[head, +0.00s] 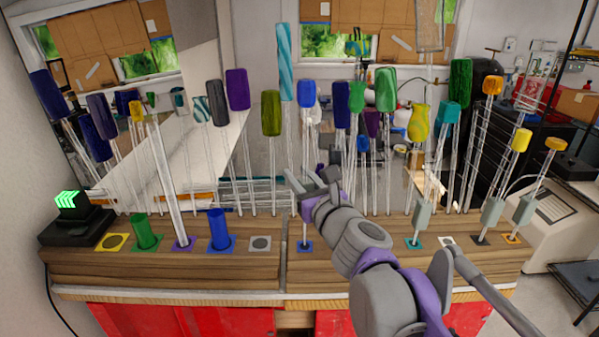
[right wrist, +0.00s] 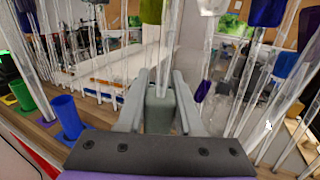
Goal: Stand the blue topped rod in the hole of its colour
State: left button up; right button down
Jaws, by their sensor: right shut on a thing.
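The blue topped rod (head: 307,93) is a clear rod that stands about upright, its lower end at the blue square (head: 305,246) on the wooden bench. Whether the end is down inside the hole is too small to tell. My right gripper (head: 314,184) is around the rod's lower half, shut on its grey-green grip block (right wrist: 158,108), which sits between both fingers in the right wrist view. The rod's top is not clear in that view. My left gripper is not in view.
A blue cylinder (head: 219,231) and a green cylinder (head: 145,232) stand on the bench to the left. Rods with grey blocks, including a teal topped one (head: 447,112), lean at the right. Many tall coloured rods crowd the back. A black box (head: 76,226) is at far left.

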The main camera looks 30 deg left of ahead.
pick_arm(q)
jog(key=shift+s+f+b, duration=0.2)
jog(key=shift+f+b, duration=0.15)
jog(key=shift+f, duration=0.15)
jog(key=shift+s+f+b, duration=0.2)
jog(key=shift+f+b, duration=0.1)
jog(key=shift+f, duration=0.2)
pick_arm(e)
jog(key=shift+f, duration=2.4)
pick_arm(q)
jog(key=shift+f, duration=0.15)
pick_arm(e)
jog(key=shift+f, duration=0.35)
jog(key=c, duration=0.5)
grip_release()
